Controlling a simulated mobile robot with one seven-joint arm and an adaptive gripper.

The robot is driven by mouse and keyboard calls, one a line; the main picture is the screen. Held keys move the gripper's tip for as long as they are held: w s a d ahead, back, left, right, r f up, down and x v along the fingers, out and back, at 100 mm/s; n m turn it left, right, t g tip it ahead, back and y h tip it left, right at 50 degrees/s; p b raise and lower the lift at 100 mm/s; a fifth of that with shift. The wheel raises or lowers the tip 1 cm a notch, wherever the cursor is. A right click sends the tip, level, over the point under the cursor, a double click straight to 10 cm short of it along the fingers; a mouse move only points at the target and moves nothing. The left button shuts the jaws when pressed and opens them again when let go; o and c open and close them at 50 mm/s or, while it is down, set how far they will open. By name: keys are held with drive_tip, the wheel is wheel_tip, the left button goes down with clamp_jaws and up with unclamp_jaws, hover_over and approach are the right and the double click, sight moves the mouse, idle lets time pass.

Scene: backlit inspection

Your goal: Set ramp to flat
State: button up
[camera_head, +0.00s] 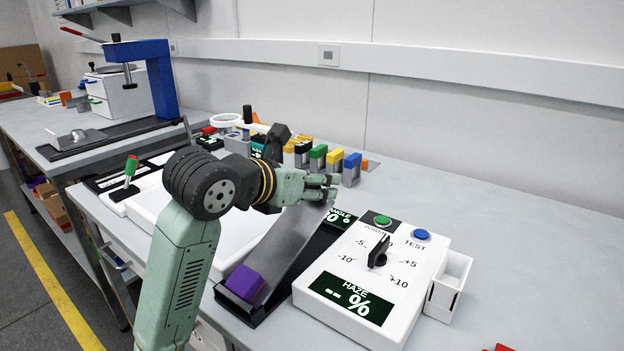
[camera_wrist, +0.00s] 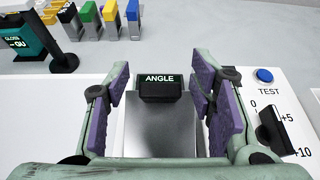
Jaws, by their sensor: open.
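The ramp (camera_head: 289,242) is a grey metal plate that slopes up from its near end to its far end on a dark base. A purple block (camera_head: 245,283) sits at its low end. A dark display marked ANGLE (camera_head: 341,220) stands beside the high end; its reading is partly hidden. My gripper (camera_head: 322,187) is over the high end. In the wrist view, my open gripper (camera_wrist: 160,84) has its purple-padded fingers on either side of the ramp plate (camera_wrist: 160,130) and a black block at its far edge (camera_wrist: 160,92). I cannot tell whether they touch.
A white haze meter (camera_head: 335,318) with a black knob and green and blue buttons stands right of the ramp. A small white bin (camera_head: 449,284) adjoins it. Several coloured blocks (camera_head: 318,158) stand behind my gripper. The right side of the bench is mostly clear.

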drive_tip(key=shift+c, duration=0.4)
clamp_jaws()
idle(0.4)
